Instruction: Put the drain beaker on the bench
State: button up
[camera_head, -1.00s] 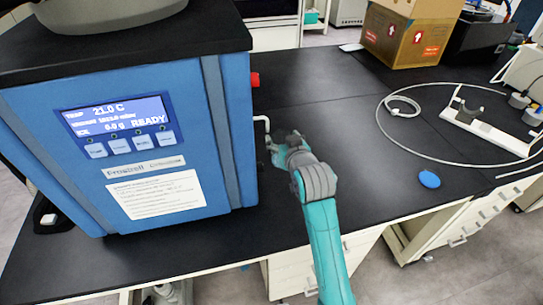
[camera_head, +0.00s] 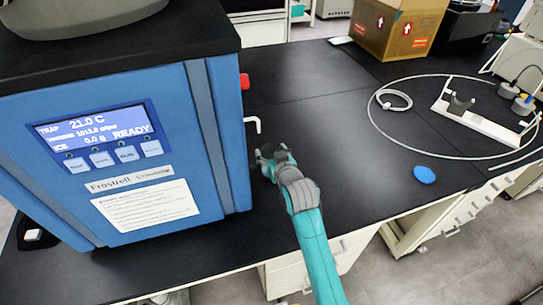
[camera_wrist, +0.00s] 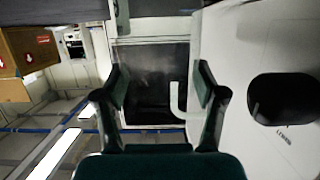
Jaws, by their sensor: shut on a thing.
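My gripper (camera_head: 266,160) is beside the right side of the blue freeze dryer (camera_head: 215,130), below and a little in front of its pale bent drain spout (camera_head: 252,124). In the wrist view my two fingers (camera_wrist: 160,88) stand apart, closed on a clear, dark-looking vessel (camera_wrist: 150,75), which I take to be the drain beaker. The spout (camera_wrist: 178,100) shows close to the right finger there. In the head view the beaker is too hidden by my gripper to make out. I cannot tell whether its base touches the black bench (camera_head: 330,140) or what it contains.
The bench to the right of my gripper is clear. Farther right are a blue disc (camera_head: 424,174), a looped pale hose (camera_head: 375,122) and a white stand (camera_head: 470,118). A cardboard box (camera_head: 398,30) is at the back. A red knob (camera_head: 244,81) juts from the dryer.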

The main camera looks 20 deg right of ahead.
jog(key=shift+f, duration=0.8)
jog(key=shift+f, duration=0.15)
jog(key=o, duration=1.5)
jog(key=shift+c, duration=0.2)
jog(key=shift+s+r, duration=0.2)
jog(key=shift+s, duration=0.05)
jog(key=v, duration=1.1)
jog(key=shift+s, duration=0.25)
jog(key=shift+s, duration=0.1)
